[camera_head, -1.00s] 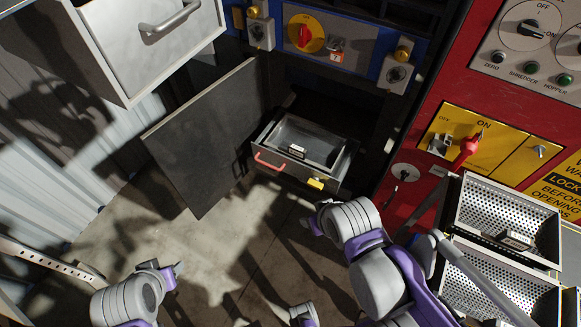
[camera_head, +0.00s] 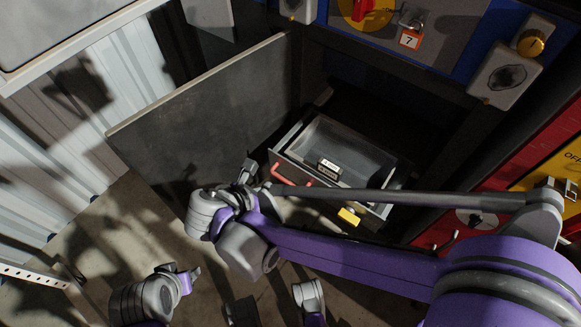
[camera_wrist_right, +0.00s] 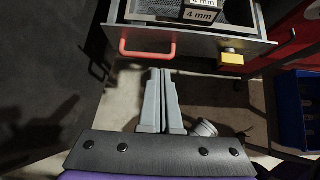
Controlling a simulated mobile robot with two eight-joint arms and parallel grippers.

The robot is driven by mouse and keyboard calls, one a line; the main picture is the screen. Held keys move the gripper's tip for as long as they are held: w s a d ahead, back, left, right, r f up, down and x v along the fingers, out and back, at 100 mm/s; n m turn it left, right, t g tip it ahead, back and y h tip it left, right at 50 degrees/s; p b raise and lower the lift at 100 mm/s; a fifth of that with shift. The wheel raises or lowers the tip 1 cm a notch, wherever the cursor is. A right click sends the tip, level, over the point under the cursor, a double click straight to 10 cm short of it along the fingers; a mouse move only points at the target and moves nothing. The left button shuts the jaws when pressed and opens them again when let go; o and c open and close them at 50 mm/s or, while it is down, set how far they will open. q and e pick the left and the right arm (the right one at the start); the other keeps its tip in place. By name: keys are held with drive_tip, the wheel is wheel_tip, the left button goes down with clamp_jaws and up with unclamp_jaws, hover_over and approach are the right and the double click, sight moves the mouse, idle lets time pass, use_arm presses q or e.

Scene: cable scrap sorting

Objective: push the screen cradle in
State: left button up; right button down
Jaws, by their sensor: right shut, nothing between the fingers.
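The screen cradle (camera_head: 385,205) is a grey drawer pulled out of the dark cabinet, with a red handle (camera_head: 290,176) and a yellow block (camera_head: 349,216) on its front. In the right wrist view the cradle front (camera_wrist_right: 200,42) is at the top, with a mesh screen (camera_wrist_right: 165,10) and a "4 mm" label (camera_wrist_right: 201,14) inside. My right gripper (camera_head: 250,165) is left of the handle; in the wrist view its fingers (camera_wrist_right: 161,70) are together and empty, just below the handle, apparently apart from it. My left gripper (camera_head: 192,272) hangs low at left; its jaws are unclear.
An open dark door panel (camera_head: 200,115) stands left of the cradle, close to my right gripper. A blue panel with a red switch and a tag marked 7 (camera_head: 410,39) is above. A red machine (camera_head: 440,232) stands at right. In the wrist view, a blue bin (camera_wrist_right: 290,115) is at right.

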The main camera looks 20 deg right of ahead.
sight(302, 170)
drive_tip(key=b+x, duration=0.1)
drive_tip(key=x, duration=0.3)
drive_tip(key=d+r+b+x, duration=0.1)
drive_tip(key=x, duration=0.2)
drive_tip(key=b+x, duration=0.1)
drive_tip(key=x, duration=0.3)
drive_tip(key=shift+w+d, duration=0.35)
drive_tip(key=shift+w, duration=0.1)
drive_tip(key=shift+w+d+b, duration=0.3)
drive_tip(key=shift+w+d, duration=0.05)
drive_tip(key=shift+d, duration=0.05)
drive_tip(key=shift+w+d, duration=0.3)
drive_tip(key=shift+d, duration=0.1)
drive_tip(key=w+d, duration=0.8)
drive_tip(key=d, duration=0.3)
drive_tip(key=w+d, duration=0.9)
drive_tip(key=d, duration=0.2)
drive_tip(key=shift+w+d+p, duration=0.3)
drive_tip(key=shift+w, duration=0.05)
drive_tip(key=shift+r, duration=0.1)
